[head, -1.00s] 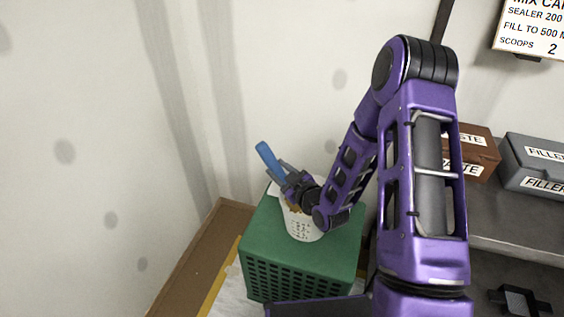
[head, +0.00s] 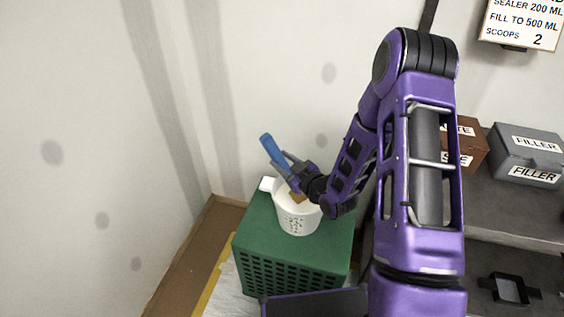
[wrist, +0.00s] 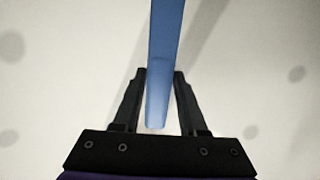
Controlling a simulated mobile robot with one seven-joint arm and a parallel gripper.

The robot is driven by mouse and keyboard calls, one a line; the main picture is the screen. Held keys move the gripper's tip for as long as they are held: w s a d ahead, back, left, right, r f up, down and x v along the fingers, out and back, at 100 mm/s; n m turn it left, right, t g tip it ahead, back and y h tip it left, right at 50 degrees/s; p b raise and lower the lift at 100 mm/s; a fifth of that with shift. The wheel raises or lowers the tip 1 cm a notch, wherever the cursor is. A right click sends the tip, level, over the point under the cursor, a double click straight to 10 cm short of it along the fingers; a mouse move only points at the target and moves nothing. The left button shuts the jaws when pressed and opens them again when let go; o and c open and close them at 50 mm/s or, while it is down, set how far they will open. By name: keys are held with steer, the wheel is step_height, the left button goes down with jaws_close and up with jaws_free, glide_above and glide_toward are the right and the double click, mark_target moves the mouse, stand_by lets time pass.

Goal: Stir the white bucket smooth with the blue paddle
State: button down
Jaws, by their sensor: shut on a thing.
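The white bucket (head: 297,220), with small dark markings on its side, stands upright on a green perforated crate (head: 285,258). My gripper (head: 284,170) is over the bucket's mouth and shut on the blue paddle (head: 272,151). The paddle's blue handle leans up and to the left. A tan-brown patch (head: 297,198) shows at the bucket's mouth under the gripper; I cannot tell whether it is paddle or contents. In the wrist view the blue handle (wrist: 163,60) runs between my two black fingers. The paddle's lower end and most of the bucket's inside are hidden.
A brown box (head: 466,147) and a grey filler box (head: 527,155) stand on the grey shelf (head: 500,215) at right. A dark square holder (head: 510,289) sits lower. A sign (head: 520,24) hangs on the wall. Bare wall lies close behind and left of the crate.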

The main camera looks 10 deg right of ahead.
steer(key=shift+r, duration=0.1)
steer(key=a+r+p, duration=0.3)
steer(key=r+p, duration=0.1)
steer(key=r, duration=0.4)
steer(key=shift+s+a+r, duration=0.25)
steer(key=shift+a+r, duration=0.15)
steer(key=shift+r, duration=0.1)
stand_by(0.4)
step_height(320, 180, up, 5)
steer(key=p, duration=0.2)
steer(key=shift+p, duration=0.3)
stand_by(0.5)
